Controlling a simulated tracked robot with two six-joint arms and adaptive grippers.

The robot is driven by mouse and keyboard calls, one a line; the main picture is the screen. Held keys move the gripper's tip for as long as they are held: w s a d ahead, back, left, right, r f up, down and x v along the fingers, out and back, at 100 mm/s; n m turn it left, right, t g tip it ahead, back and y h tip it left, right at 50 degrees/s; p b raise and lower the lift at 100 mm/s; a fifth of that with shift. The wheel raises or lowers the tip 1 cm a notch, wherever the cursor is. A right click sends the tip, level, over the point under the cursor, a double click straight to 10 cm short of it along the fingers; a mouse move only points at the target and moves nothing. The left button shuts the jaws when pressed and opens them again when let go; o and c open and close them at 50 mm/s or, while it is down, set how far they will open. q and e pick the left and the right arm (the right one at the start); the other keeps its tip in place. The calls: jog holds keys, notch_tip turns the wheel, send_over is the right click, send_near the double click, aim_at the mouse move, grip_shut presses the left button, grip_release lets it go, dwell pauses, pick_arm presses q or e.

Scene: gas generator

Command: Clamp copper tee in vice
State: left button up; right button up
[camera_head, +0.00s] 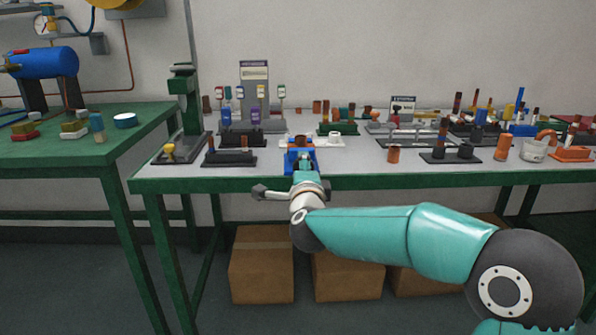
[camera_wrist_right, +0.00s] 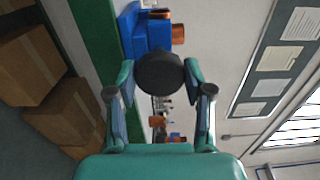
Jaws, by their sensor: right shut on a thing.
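The blue vice (camera_head: 312,159) stands at the front edge of the green-framed table, and its body also shows in the right wrist view (camera_wrist_right: 145,35). A copper piece, seemingly the tee (camera_head: 300,140), sits at the top of the vice; it shows beside the blue body in the right wrist view (camera_wrist_right: 178,33). How firmly the jaws hold it cannot be seen. My right gripper (camera_wrist_right: 160,75) is shut on a dark round knob (camera_wrist_right: 160,73) in front of the vice. In the head view my right arm hides most of the vice's front. My left gripper is out of view.
Black stands with parts (camera_head: 230,157) are left of the vice. A loose copper fitting (camera_head: 393,154) and more racks stand to its right. Cardboard boxes (camera_head: 262,265) lie below the table. Another green table (camera_head: 80,150) is at the left.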

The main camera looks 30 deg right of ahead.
jog(key=shift+f+m+b, duration=0.3)
jog(key=shift+m+b, duration=0.9)
jog(key=shift+b, duration=0.2)
jog(key=shift+a, duration=0.1)
jog(key=shift+f, duration=0.1)
jog(key=shift+m+b, duration=0.3)
jog(key=shift+b, duration=0.05)
jog(key=shift+m+b, duration=1.2)
jog(key=o, duration=1.3)
jog(key=shift+w, duration=0.1)
jog(key=shift+r, duration=0.2)
